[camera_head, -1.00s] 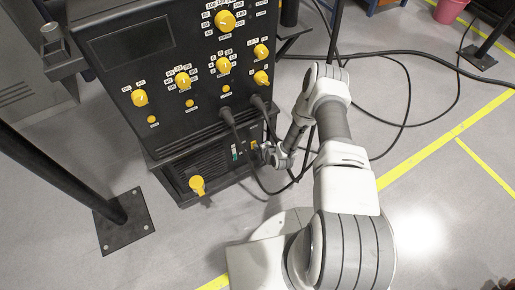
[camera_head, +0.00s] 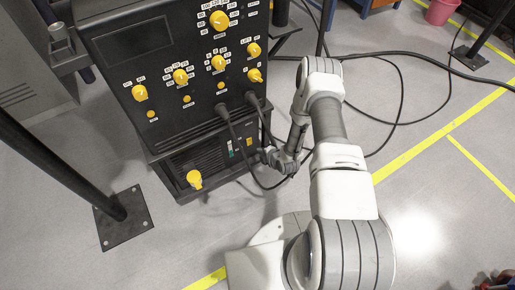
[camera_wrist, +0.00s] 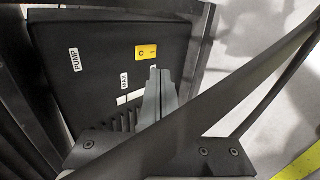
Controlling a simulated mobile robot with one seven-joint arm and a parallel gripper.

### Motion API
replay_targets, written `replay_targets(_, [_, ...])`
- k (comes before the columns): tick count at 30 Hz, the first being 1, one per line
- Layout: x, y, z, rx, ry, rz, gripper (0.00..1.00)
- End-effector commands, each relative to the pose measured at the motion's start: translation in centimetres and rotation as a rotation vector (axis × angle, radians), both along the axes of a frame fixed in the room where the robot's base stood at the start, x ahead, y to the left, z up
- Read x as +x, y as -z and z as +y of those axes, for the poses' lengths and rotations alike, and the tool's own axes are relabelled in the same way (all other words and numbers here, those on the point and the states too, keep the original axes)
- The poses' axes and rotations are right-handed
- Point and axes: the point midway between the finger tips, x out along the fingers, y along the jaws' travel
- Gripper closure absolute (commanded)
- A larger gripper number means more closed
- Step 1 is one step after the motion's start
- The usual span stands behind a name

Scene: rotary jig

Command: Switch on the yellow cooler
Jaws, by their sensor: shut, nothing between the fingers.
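The cooler is the low black unit (camera_head: 213,164) under the tall black control cabinet, with a large yellow knob (camera_head: 194,180) on its grille. A small yellow rocker switch (camera_head: 249,141) is at the right of its front. In the wrist view the yellow switch (camera_wrist: 146,52) shows "O" and "I" marks on a black panel, near PUMP and MAX labels. My gripper (camera_wrist: 158,72) is shut and empty, its tips just below the switch in the picture. I cannot tell whether they touch the panel. In the head view my gripper (camera_head: 264,156) is small, at the cooler's right front.
Thick black cables (camera_head: 235,135) hang from the cabinet (camera_head: 135,45) close to my gripper. A dark cable (camera_wrist: 225,85) crosses the wrist view diagonally. A black post with a base plate (camera_head: 124,218) stands at left. Floor at the right is mostly open, with cables and yellow lines.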

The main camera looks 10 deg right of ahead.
Motion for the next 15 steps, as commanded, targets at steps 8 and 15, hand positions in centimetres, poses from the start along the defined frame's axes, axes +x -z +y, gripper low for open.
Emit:
replay_targets(8, [-3.3, -3.3, -1.0, 0.000, -0.001, 0.001, 1.00])
replay_targets(15, [-3.8, -3.7, -1.2, 0.001, -0.001, 0.000, 1.00])
